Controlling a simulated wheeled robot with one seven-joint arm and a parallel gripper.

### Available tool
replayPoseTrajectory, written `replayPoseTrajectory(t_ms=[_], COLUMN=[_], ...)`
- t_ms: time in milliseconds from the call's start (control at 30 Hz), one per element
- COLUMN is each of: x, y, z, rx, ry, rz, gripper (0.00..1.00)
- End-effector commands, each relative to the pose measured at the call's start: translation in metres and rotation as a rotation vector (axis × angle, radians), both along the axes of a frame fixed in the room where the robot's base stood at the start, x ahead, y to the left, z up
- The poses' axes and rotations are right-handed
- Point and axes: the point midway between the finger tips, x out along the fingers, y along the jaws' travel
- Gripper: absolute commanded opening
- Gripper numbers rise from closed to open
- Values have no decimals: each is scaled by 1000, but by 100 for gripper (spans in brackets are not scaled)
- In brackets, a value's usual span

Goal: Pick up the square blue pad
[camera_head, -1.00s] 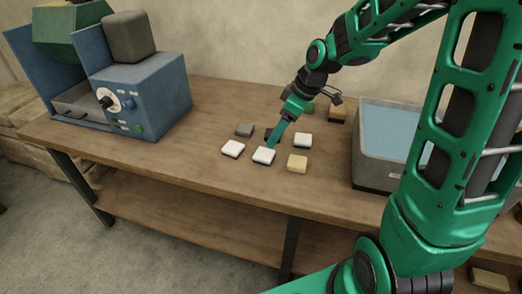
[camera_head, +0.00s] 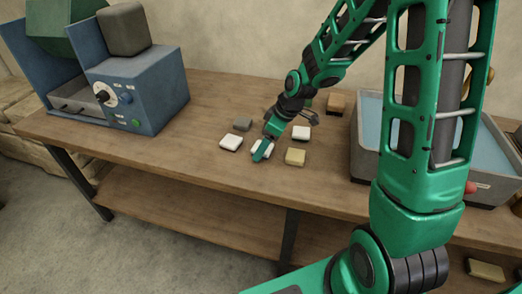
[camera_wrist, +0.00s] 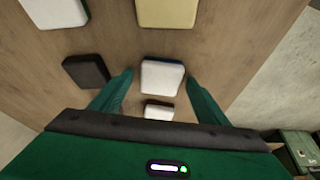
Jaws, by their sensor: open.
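In the wrist view a squarish pad with a white top and a blue edge (camera_wrist: 162,77) lies on the table between the two fingers of my gripper (camera_wrist: 159,77). The fingers are open, one on each side, with a narrow gap at each side of the pad. The same pad (camera_head: 267,147) shows in the head view, partly hidden by a green finger of my gripper (camera_head: 263,149). I see no pad with a blue top. Whether the fingertips are down at the pad's height is hard to tell.
Close by lie a white pad (camera_head: 231,142), a dark grey pad (camera_head: 243,124), a yellowish pad (camera_head: 295,156) and another white pad (camera_head: 301,132). A blue machine (camera_head: 140,92) stands left. A grey basin (camera_head: 366,165) stands right. The table's front is clear.

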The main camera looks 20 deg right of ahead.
Motion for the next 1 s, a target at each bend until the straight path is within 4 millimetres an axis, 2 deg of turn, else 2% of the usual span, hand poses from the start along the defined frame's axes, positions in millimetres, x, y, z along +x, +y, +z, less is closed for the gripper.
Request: replayPoseTrajectory(t_ms=[200, 400, 767, 867, 1000], x=[0, 0, 0, 1, 1], y=[0, 0, 0, 0, 0], z=[0, 0, 3, 9, 27], rx=[0, 0, -1, 0, -2], ry=[0, 0, -1, -2, -5], rz=[0, 0, 0, 1, 0], gripper=[69, 23, 22, 22, 22])
